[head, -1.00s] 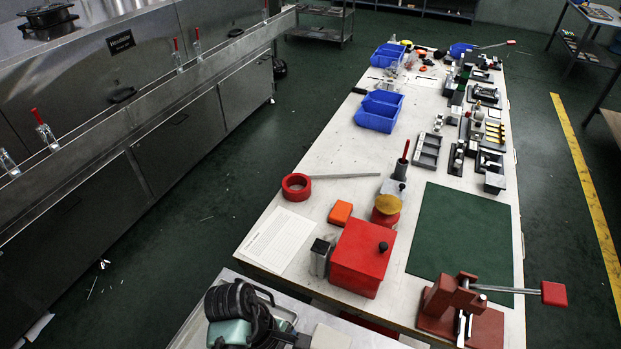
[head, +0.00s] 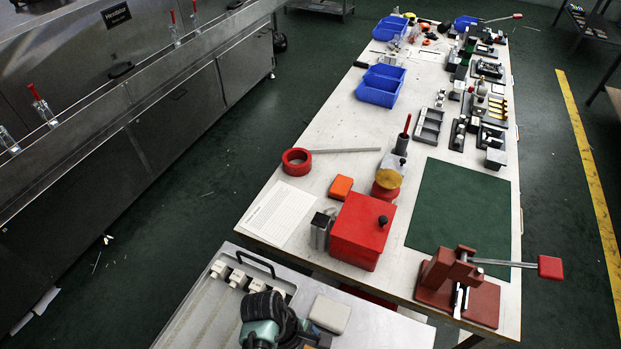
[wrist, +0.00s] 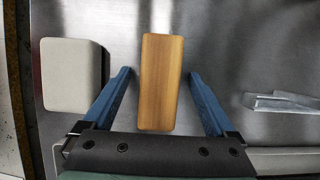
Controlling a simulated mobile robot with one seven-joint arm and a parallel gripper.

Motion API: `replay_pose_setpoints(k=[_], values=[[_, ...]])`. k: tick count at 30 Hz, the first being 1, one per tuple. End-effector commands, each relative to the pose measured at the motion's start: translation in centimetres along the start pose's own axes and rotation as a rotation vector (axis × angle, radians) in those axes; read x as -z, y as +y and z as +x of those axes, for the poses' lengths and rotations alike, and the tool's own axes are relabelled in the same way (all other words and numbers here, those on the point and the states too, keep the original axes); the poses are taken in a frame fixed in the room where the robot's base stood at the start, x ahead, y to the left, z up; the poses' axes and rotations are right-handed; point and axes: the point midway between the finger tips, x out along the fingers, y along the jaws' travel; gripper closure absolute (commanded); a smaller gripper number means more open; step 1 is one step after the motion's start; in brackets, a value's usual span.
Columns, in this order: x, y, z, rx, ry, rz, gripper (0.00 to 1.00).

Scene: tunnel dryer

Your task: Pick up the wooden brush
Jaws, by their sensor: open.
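The wooden brush (wrist: 160,100) shows in the wrist view as a plain brown wooden block, long side running up and down the picture. It lies on a brushed metal surface; any bristles are hidden. My gripper (wrist: 159,73) is open, with one blue finger on each side of the brush. Gaps show between the brush and both fingers, so it is not held. I cannot make out the brush in the head view, where my arm covers part of the metal bench.
A pale block (wrist: 72,75) lies close left of the left finger; it also shows in the head view (head: 330,313). A clear, shiny piece (wrist: 283,103) lies to the right. The white table (head: 330,115) beyond holds a red box (head: 360,235) and a red press (head: 470,290).

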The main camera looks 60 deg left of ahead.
Motion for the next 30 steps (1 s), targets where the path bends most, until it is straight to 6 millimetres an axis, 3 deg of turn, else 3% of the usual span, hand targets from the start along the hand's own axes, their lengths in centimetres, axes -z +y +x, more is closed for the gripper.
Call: replay_pose_setpoints(k=[24, 26, 30], values=[[0.18, 0.02, 0.42, 0.0, 0.0, 0.0, 0.09], [0.18, 0.02, 0.41, 0.0, 0.0, 0.0, 0.16], [0.18, 0.02, 0.41, 0.0, 0.0, 0.0, 0.41]])
